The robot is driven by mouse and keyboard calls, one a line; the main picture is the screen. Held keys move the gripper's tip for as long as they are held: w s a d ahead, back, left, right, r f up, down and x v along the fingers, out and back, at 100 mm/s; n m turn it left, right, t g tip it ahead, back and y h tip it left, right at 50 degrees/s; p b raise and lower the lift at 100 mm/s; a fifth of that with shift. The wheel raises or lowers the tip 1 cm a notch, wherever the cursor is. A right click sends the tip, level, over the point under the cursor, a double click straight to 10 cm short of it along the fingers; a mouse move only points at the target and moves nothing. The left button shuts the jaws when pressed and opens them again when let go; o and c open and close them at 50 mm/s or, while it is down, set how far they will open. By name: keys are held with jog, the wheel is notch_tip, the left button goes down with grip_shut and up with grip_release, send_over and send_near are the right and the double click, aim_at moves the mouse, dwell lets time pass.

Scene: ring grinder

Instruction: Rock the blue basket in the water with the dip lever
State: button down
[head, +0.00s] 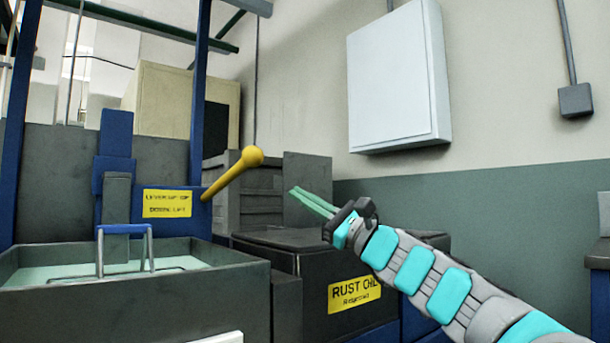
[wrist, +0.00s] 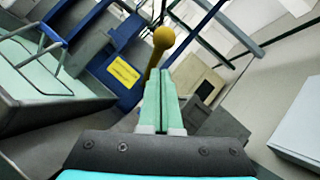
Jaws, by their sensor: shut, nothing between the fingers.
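The yellow dip lever (head: 232,175) with a ball end slants up to the right from a blue housing in the head view. It also shows in the wrist view (wrist: 159,48), just beyond the fingertips. My gripper (head: 293,191) is shut and empty, to the right of the lever's ball and a little lower in the picture. In the wrist view its green fingers (wrist: 160,75) lie together and cover the lower part of the lever. The basket's blue-topped handle frame (head: 124,229) stands in the tank (head: 222,302) of pale water (head: 60,272). The basket's body is mostly hidden by the tank wall.
A dark rust oil box (head: 310,290) with a yellow label stands below my gripper. Blue posts (head: 200,90) frame the machine. A pale wall cabinet (head: 395,75) hangs at the upper right. The space around the lever's ball looks clear.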

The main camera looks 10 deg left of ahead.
jog(key=shift+w+f+m, duration=0.1)
jog(key=shift+f+m, duration=0.25)
jog(key=shift+m, duration=0.55)
jog(key=x, duration=1)
jog(key=shift+d+r, duration=0.1)
jog(key=shift+d, duration=0.05)
jog(key=shift+r+p, duration=0.1)
jog(key=shift+p, duration=0.3)
